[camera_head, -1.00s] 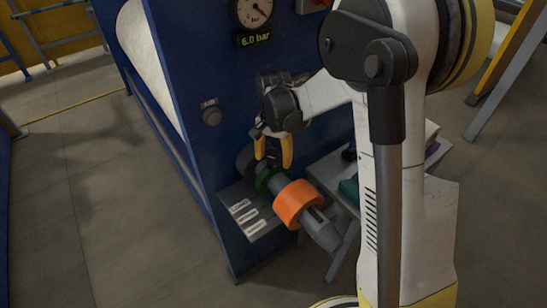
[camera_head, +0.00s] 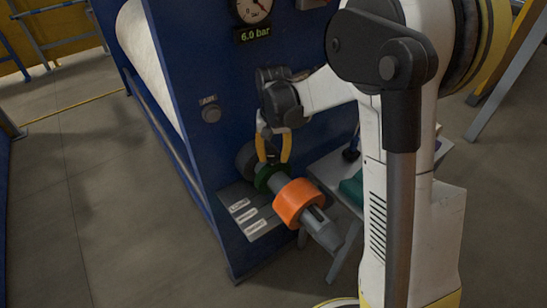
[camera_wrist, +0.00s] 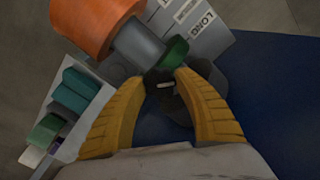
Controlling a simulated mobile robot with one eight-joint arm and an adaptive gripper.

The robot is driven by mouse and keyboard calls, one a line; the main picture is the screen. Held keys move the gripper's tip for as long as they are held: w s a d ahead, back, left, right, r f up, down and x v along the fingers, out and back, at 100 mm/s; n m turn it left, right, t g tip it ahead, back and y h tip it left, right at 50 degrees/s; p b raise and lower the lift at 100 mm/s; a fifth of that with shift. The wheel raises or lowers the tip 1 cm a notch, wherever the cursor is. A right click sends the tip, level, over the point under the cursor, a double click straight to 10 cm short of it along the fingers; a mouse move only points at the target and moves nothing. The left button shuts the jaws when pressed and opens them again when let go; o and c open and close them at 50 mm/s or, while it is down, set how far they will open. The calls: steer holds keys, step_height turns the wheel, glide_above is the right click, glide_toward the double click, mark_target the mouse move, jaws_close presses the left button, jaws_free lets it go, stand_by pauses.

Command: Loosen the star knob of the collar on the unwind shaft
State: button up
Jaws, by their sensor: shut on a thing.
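The unwind shaft (camera_head: 322,229) is a grey bar sticking out of the blue machine side, with an orange ring (camera_head: 298,202) around it. A green collar (camera_head: 264,178) sits around the shaft between the orange ring and the machine. In the wrist view the collar (camera_wrist: 176,51) shows beside the grey shaft (camera_wrist: 138,44). A dark star knob (camera_wrist: 160,86) with a light mark lies between my yellow fingertips. My gripper (camera_head: 271,160) reaches down from above and is shut on this knob. The fingers partly hide the knob's edges, and the head view barely shows it.
A plate with white labels (camera_head: 246,222), one reading LONG, is below the shaft. A small table (camera_head: 330,172) with a teal item (camera_head: 352,190) stands to the right. A gauge and a 6.0 bar display (camera_head: 254,35) are above. Floor is open at left.

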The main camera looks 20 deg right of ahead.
mark_target(274, 156)
steer(key=n+b, duration=0.1)
steer(key=n, duration=0.3)
steer(key=shift+n+b, duration=0.4)
steer(key=shift+n, duration=1.4)
steer(key=o, duration=1.2)
step_height(274, 156, up, 12)
steer(key=shift+r, duration=0.1)
